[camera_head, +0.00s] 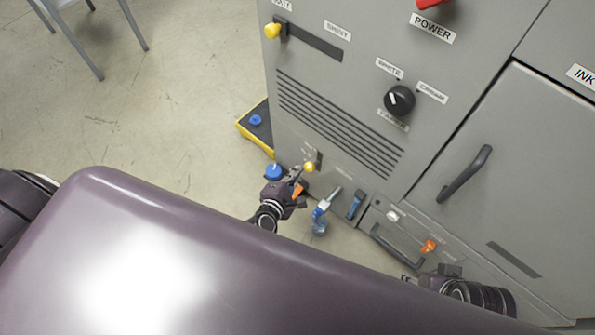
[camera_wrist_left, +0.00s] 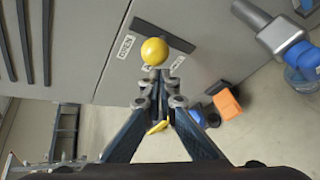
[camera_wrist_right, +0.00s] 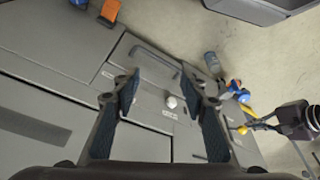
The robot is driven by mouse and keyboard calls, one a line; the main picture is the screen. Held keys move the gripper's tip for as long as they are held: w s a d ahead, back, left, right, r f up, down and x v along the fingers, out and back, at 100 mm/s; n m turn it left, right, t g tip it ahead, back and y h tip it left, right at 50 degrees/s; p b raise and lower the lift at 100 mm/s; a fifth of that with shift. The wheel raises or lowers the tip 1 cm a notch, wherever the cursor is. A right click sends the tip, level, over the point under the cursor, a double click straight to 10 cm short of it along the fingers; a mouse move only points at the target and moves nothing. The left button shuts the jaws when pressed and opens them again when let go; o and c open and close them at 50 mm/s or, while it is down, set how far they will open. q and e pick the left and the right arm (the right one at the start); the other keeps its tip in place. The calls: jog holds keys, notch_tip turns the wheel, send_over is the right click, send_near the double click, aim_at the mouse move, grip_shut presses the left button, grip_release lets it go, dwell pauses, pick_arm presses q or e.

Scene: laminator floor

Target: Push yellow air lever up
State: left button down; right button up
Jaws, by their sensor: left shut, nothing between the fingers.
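The yellow air lever's round knob (camera_head: 310,166) sits at a short slot low on the grey machine front, just beyond my left gripper (camera_head: 299,177). In the left wrist view the yellow knob (camera_wrist_left: 154,51) stands in front of a dark slot, with an OPEN label beside it and a second, partly hidden label. My left gripper (camera_wrist_left: 160,92) is shut and empty, its tips just below the knob; contact cannot be told. My right gripper (camera_wrist_right: 166,92) is open and empty before the lower panel. In the right wrist view the knob (camera_wrist_right: 242,130) shows beside my left gripper.
Another yellow-knobbed lever (camera_head: 272,31) is higher on the machine. A yellow-edged pedal box (camera_head: 257,122) is on the floor.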

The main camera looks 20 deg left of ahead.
pick_arm(q)
jog(key=shift+r+p, duration=0.4)
jog(key=shift+r, duration=0.05)
pick_arm(e)
jog(key=x, duration=0.3)
jog(key=shift+s+a+f, duration=0.15)
jog(key=shift+a+f, duration=0.05)
jog(key=shift+f, duration=0.05)
